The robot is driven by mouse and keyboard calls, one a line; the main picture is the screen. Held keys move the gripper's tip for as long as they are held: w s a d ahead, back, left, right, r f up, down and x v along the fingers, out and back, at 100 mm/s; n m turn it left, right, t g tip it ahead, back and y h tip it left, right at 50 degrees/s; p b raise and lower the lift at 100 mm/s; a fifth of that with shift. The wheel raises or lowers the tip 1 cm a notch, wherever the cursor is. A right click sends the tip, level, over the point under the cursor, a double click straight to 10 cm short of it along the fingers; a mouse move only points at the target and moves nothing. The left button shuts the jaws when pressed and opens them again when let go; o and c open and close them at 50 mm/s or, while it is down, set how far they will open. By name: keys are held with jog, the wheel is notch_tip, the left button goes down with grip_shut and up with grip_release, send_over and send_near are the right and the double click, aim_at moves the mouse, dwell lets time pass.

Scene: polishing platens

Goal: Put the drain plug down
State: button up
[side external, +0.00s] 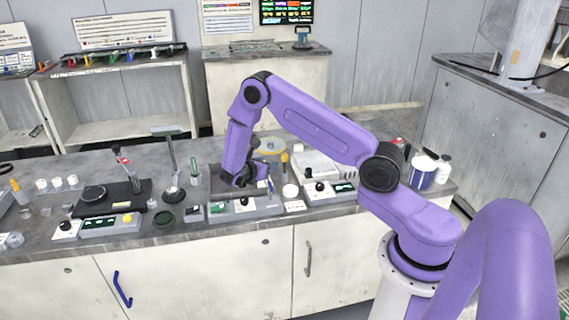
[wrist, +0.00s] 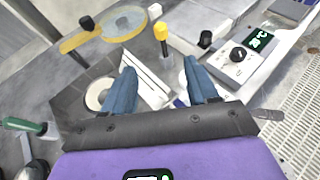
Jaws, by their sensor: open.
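My gripper (wrist: 160,70) is open in the wrist view, with its two blue-grey fingers apart and nothing clearly held between them. In the side external view my gripper (side external: 243,180) is low over the bench, above a dark grey tray. I cannot tell for sure which piece is the drain plug. A yellow-capped upright piece (wrist: 161,34) stands beyond the fingertips.
A round pale disc on a yellow base (wrist: 124,22) lies beyond the tray. A white control box (wrist: 240,58) with a black knob and green display stands at right. A green-handled tool (wrist: 25,126) is at left. The bench (side external: 160,235) has many instruments.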

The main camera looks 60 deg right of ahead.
aim_at(283, 157)
jog(key=x, duration=1.1)
jog(key=shift+d+f, duration=0.1)
jog(key=shift+d, duration=0.2)
jog(key=shift+x, duration=2.65)
jog(key=shift+d, duration=0.1)
jog(key=shift+s, duration=0.1)
grip_shut()
jog(key=shift+r, duration=0.3)
